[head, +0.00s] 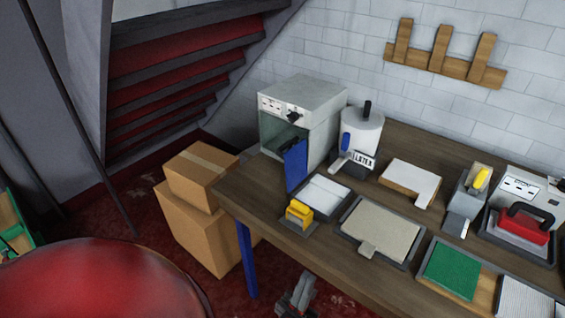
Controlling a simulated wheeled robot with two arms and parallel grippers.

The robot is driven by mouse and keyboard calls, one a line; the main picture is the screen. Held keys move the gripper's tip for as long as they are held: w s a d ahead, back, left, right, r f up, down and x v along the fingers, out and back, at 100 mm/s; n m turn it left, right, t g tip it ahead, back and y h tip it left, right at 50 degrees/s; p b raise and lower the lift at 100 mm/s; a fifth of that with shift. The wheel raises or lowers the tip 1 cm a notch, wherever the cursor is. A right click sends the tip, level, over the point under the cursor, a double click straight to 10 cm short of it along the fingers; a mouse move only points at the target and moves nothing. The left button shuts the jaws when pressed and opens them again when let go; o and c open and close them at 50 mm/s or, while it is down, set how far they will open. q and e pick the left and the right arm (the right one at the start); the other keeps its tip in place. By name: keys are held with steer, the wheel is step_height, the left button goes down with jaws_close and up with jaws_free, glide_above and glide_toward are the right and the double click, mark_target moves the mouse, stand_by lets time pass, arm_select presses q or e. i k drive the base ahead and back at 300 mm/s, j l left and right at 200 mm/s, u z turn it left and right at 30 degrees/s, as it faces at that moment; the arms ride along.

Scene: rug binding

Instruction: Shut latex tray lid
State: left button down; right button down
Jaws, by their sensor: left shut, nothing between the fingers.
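A dark-rimmed tray (346,231) lies on the workbench near its front edge. A flat beige panel (380,228) fills its top and a small tab sticks out at the front. I cannot tell whether this panel is a lid lying shut or the tray's contents. A white cylindrical dispenser (362,133) labelled LATEX stands behind it, with a blue handle. My left gripper (297,290) is at the bottom of the view, below and in front of the bench edge, shut and empty, apart from the tray. My right gripper is out of view.
A grey cabinet (318,95) with a blue door (296,165) standing open is at the bench's left end. A white-filled tray (322,192), a yellow tool (299,213) and a green pad (452,269) flank the tray. Cardboard boxes (190,228) stand on the floor left.

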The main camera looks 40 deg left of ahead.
mark_target(295, 159)
steer(key=k+j, duration=0.1)
steer(key=j, duration=0.3)
steer(key=j+z, duration=0.15)
steer(key=j, duration=0.25)
steer(key=k+j, duration=0.15)
steer(key=j, duration=0.25)
steer(key=k+j+z, duration=0.1)
steer(key=j, duration=0.3)
steer(key=k+j+z, duration=0.1)
steer(key=j, duration=0.3)
steer(key=k+j, duration=0.2)
steer(key=j, duration=0.15)
steer(key=k+j+z, duration=0.1)
steer(key=j, duration=0.3)
steer(key=k+j+z, duration=0.1)
steer(key=j, duration=0.5)
steer(key=i+l, duration=0.2)
steer(key=i, duration=0.2)
steer(key=i+l+z, duration=0.1)
steer(key=i+l, duration=0.15)
steer(key=i, duration=0.15)
